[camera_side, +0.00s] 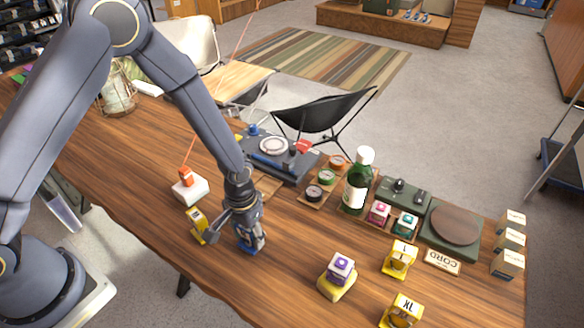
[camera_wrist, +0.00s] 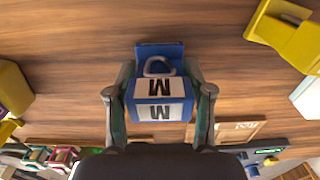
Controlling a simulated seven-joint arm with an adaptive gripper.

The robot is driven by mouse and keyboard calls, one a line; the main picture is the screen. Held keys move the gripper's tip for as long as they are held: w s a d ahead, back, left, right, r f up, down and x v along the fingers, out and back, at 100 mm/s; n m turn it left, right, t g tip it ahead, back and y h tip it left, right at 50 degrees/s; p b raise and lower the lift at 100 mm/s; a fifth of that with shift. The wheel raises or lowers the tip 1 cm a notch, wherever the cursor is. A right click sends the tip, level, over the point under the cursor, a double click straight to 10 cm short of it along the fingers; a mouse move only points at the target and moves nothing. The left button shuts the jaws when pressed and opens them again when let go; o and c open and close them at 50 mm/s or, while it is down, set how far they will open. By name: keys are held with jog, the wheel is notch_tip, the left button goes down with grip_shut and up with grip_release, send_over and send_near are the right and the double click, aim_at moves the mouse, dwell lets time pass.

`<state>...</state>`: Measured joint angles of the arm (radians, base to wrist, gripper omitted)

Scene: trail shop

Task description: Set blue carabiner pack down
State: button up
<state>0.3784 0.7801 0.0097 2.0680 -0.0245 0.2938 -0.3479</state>
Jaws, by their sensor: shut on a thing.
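A yellow holder (camera_side: 198,226) stands close left of my gripper. A purple pack (camera_side: 340,268) on a yellow stand, a yellow holder (camera_side: 400,258) and an XL holder (camera_side: 403,310) stand to the right. A green bottle (camera_side: 356,187) stands behind. Bare wood lies in front.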

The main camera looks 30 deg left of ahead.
jog(key=o, duration=1.2)
notch_tip(320, 180, up, 12)
jog(key=shift+r, duration=0.2)
jog(key=s+a+r+t, duration=0.2)
jog(key=s+a+r, duration=0.15)
jog(key=r, duration=0.45)
jog(key=s+a+r+t, duration=0.1)
jog(key=s+a+r, duration=0.1)
jog(key=a+r, duration=0.4)
jog(key=s+a+r+t, duration=0.1)
jog(key=s+r, duration=0.1)
jog(key=s+a+r, duration=0.1)
jog(key=s+r, duration=0.1)
jog(key=s, duration=0.1)
jog(key=s+a+r+t, duration=0.1)
jog(key=s, duration=0.2)
jog(key=shift+a+r+t, duration=0.25)
jog(key=shift+r+t, duration=0.05)
jog(key=shift+r, duration=0.1)
